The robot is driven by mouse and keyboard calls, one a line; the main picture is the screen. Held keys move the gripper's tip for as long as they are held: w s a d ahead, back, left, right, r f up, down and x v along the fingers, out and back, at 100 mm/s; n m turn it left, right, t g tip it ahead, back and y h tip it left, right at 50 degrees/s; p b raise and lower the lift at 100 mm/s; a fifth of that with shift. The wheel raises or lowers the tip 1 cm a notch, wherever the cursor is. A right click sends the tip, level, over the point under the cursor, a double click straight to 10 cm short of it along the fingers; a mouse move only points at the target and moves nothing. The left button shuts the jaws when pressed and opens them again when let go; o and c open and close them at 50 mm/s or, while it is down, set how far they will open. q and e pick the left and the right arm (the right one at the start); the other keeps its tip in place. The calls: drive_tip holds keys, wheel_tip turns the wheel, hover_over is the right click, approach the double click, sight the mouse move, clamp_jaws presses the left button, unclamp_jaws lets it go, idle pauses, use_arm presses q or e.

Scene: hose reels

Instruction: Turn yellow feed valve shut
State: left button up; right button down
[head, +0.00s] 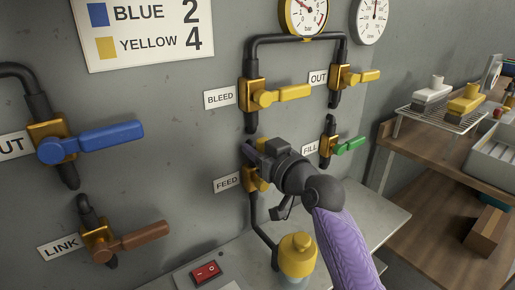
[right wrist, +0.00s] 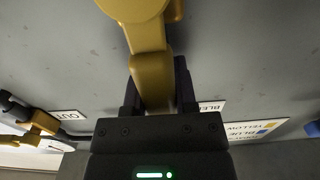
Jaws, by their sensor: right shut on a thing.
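The yellow feed valve (head: 251,180) is on the grey wall panel, beside its FEED label (head: 227,184). My right gripper (head: 257,155) covers most of it in the head view. In the right wrist view the yellow lever (right wrist: 151,80) runs from its round hub (right wrist: 138,8) down between my right fingers. My right gripper is shut on this lever near its free end. The lever's angle is hidden in the head view. My left gripper is not in view.
The yellow bleed valve (head: 281,95) sits just above, the out valve (head: 357,76) upper right, and the green-handled fill valve (head: 348,145) close to the right. Blue (head: 105,137) and brown (head: 145,235) levers are at left. A yellow-capped fitting (head: 298,247) stands below.

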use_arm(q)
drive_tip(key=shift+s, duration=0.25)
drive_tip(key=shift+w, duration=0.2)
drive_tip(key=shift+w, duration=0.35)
